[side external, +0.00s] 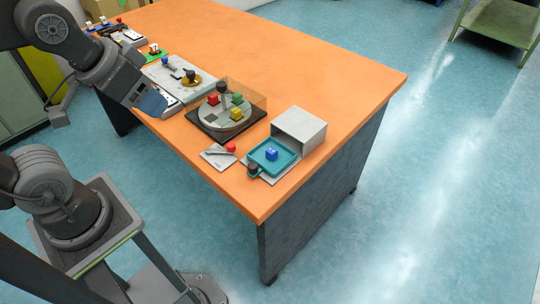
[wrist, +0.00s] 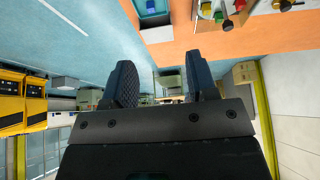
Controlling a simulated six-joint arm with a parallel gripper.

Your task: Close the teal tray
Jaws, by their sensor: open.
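The teal tray (side external: 261,164) sits pulled out in front of its light grey housing (side external: 305,134) near the table's front right corner. A blue cube (side external: 271,154) lies in the tray. A dark knob (side external: 253,169) is on the tray's near side. Part of the tray also shows at the top edge of the wrist view (wrist: 153,18). My gripper (side external: 157,106) is left of the tray, by the table's front edge, apart from it. In the wrist view its two dark fingers (wrist: 163,85) are spread with nothing between them.
A lever with a red knob (side external: 231,147) stands just left of the tray. Beyond it is a round turntable (side external: 224,113) with coloured cubes inside clear walls. A grey slide panel (side external: 178,76) lies farther left. The back right of the orange table (side external: 330,70) is clear.

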